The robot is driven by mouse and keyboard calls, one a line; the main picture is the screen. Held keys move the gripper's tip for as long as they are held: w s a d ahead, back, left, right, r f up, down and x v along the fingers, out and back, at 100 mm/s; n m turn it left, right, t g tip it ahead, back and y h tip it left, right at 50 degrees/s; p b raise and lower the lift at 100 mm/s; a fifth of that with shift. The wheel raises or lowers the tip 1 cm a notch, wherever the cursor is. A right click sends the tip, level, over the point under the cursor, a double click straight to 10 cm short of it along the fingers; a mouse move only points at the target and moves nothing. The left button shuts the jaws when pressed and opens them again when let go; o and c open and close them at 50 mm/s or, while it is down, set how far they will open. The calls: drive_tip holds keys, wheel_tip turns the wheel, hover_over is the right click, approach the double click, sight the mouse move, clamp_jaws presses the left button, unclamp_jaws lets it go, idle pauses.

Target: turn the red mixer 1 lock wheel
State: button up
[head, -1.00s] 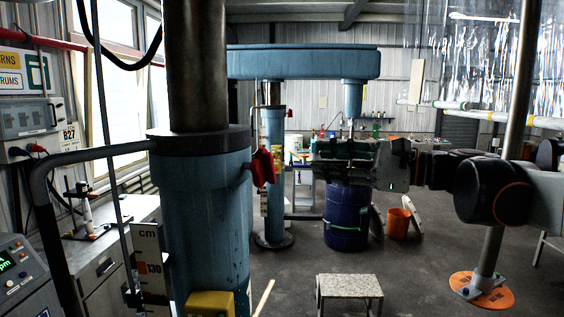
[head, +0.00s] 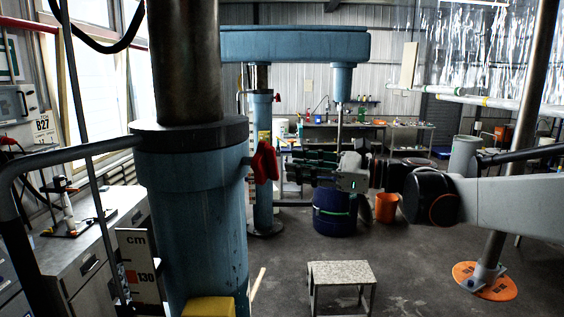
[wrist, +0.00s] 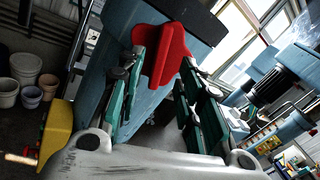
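The red lock wheel (head: 264,162) sits on the right side of the near blue column (head: 190,215). In the wrist view, the red wheel (wrist: 166,55) shows as a lobed knob ahead of my gripper, in line with the gap between its fingers. My gripper (head: 293,167) is to the right of the wheel in the head view, pointing left at it, with a small gap in the picture. In the wrist view, the green-padded fingers of my gripper (wrist: 163,75) are spread apart with nothing held. Contact with the wheel cannot be made out.
A second blue mixer (head: 263,185) stands behind, with a dark blue drum (head: 335,222) and an orange bucket (head: 387,208). A speckled stool (head: 340,273) stands in front. A grey bent rail (head: 80,155) runs left of the near column. The floor at right is mostly clear.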

sight(276, 163)
drive_tip(key=shift+x, duration=2.35)
clamp_jaws()
